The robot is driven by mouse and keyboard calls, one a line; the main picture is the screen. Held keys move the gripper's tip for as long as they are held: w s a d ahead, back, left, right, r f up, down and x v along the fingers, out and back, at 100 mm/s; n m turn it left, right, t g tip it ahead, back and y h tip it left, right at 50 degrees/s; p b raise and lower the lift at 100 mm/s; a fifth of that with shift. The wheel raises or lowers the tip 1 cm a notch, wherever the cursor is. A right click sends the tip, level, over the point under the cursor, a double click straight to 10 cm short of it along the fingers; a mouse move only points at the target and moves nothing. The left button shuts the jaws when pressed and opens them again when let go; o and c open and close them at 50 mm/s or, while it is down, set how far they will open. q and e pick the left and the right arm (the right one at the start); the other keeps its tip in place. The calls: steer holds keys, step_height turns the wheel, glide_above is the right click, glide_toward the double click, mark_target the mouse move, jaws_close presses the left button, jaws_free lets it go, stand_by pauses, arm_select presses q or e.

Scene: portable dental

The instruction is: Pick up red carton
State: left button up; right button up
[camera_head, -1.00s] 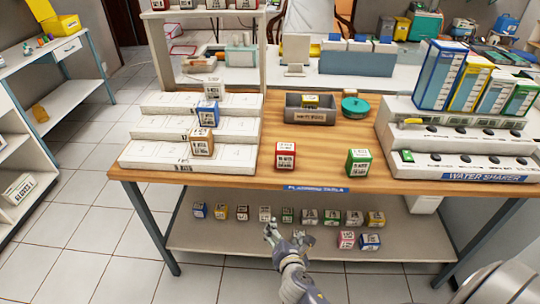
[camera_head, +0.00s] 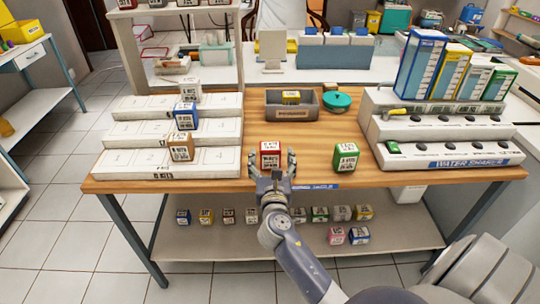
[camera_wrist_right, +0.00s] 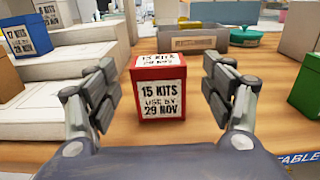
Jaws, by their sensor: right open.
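The red carton (camera_head: 271,155) stands upright on the wooden table (camera_head: 310,175) near its front edge. In the right wrist view the red carton (camera_wrist_right: 158,93) has a white label reading "15 KITS USE BY 29 NOV". My right gripper (camera_head: 272,164) is open at the front of the carton. In the right wrist view its two fingers (camera_wrist_right: 160,88) stand to the left and right of the carton, with a gap on each side. My left gripper is not in view.
A green carton (camera_head: 345,157) stands to the right of the red one. White steps (camera_head: 210,160) with several cartons are at left. A grey bin (camera_head: 291,112) and a teal round container (camera_head: 336,101) are behind. The water shaker rack (camera_head: 450,155) is at right.

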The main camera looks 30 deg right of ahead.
mark_target(270, 153)
steer(key=x, duration=0.5)
steer(key=shift+a+f, duration=0.1)
steer(key=shift+f, duration=0.05)
steer(key=c, duration=1.2)
